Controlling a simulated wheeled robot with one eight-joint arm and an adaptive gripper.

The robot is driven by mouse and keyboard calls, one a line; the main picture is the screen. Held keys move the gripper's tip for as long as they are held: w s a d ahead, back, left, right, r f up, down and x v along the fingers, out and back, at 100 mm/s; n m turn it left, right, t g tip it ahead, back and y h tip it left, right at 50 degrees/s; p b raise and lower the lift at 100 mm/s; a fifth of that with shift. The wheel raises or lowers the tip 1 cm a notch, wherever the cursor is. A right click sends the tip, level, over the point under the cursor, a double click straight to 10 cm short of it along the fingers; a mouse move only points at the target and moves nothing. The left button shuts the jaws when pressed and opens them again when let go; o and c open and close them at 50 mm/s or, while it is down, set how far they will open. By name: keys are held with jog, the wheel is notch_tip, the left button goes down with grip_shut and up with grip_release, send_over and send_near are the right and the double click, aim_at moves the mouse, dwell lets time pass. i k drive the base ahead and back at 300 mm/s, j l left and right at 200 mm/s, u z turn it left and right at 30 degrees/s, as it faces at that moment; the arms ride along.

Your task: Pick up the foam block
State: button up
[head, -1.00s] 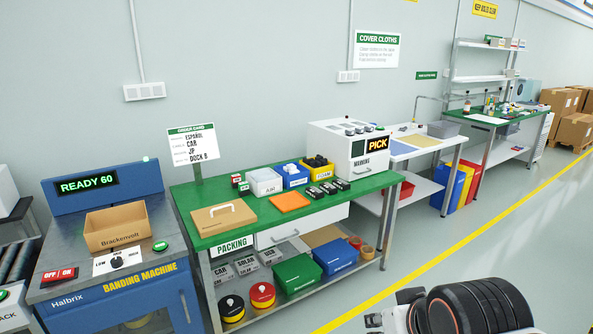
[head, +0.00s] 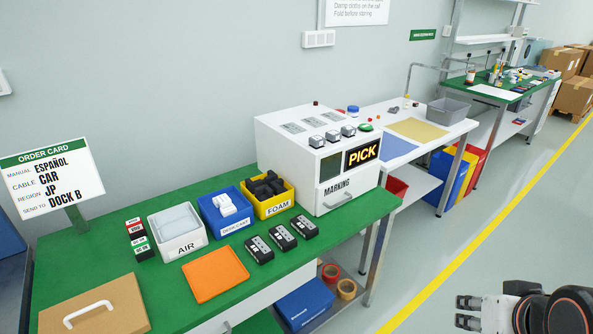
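The yellow bin (head: 275,206) labelled FOAM stands on the green packing bench, in front of the white marking machine. Several dark foam blocks (head: 267,187) lie heaped in it; single blocks are hard to tell apart. My gripper (head: 468,312) is at the lower right, over the floor and well away from the bench. Its two fingers point left and stand apart, with nothing between them.
The green bench (head: 330,232) also carries a white AIR bin (head: 178,250), a blue desiccant bin (head: 232,228), an orange tray (head: 215,274), several black devices (head: 283,237) and a brown board (head: 95,308). The marking machine (head: 322,160) stands right of the bins. Floor is clear at right.

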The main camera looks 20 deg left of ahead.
aim_at(264, 191)
jog(key=i+u, duration=0.1)
jog(key=i, duration=0.4)
jog(key=i+l+u, duration=0.1)
jog(key=i, duration=0.4)
jog(key=i+u, duration=0.25)
jog(key=u, duration=0.2)
jog(key=i+u, duration=0.25)
jog(key=u, duration=0.25)
jog(key=i+l+u, duration=0.15)
jog(key=u, duration=0.3)
jog(key=i+l+u, duration=0.25)
jog(key=u, duration=0.25)
